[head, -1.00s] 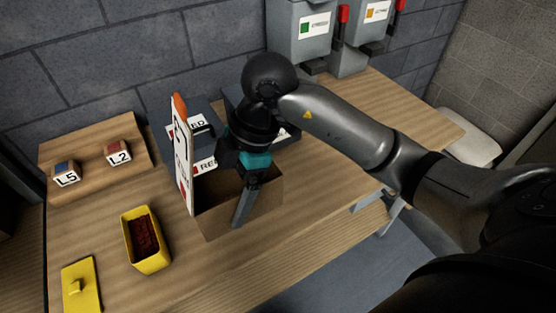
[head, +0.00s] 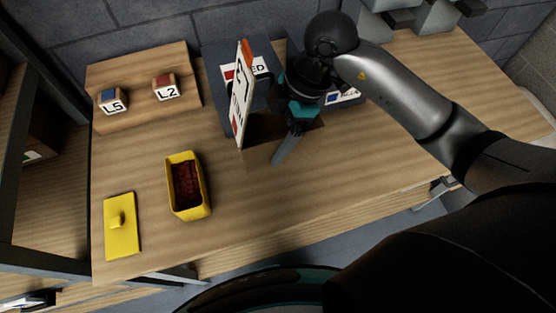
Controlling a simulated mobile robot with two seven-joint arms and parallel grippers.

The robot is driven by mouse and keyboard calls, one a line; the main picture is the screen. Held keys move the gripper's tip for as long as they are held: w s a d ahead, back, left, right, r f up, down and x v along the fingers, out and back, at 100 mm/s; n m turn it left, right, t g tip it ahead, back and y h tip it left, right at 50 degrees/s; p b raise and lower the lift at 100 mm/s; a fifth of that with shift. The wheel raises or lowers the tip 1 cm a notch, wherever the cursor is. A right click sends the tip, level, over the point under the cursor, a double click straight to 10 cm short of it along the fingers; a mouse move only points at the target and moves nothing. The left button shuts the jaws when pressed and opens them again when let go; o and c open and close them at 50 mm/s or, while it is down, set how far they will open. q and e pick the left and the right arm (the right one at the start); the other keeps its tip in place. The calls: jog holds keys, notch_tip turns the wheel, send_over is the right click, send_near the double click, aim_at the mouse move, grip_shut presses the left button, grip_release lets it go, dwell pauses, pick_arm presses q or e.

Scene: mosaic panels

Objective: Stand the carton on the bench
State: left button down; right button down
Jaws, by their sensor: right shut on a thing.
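One grey finger shows in front of the brown face; the other is hidden. The gripper covers much of the carton, so I cannot tell whether its underside touches the bench. My left gripper is not in view.
Dark bins with RED and blue labels (head: 228,46) stand behind the carton. A yellow box with dark red contents (head: 200,209) and its yellow lid (head: 121,240) lie front left. Blocks L5 (head: 112,102) and L2 (head: 165,87) sit on a wooden board. Bench front is clear.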

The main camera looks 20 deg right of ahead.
jog(key=shift+f+b, duration=0.9)
jog(key=shift+f, duration=5.9)
jog(key=shift+f, duration=0.1)
grip_release()
jog(key=p+v, duration=0.1)
jog(key=v, duration=1.1)
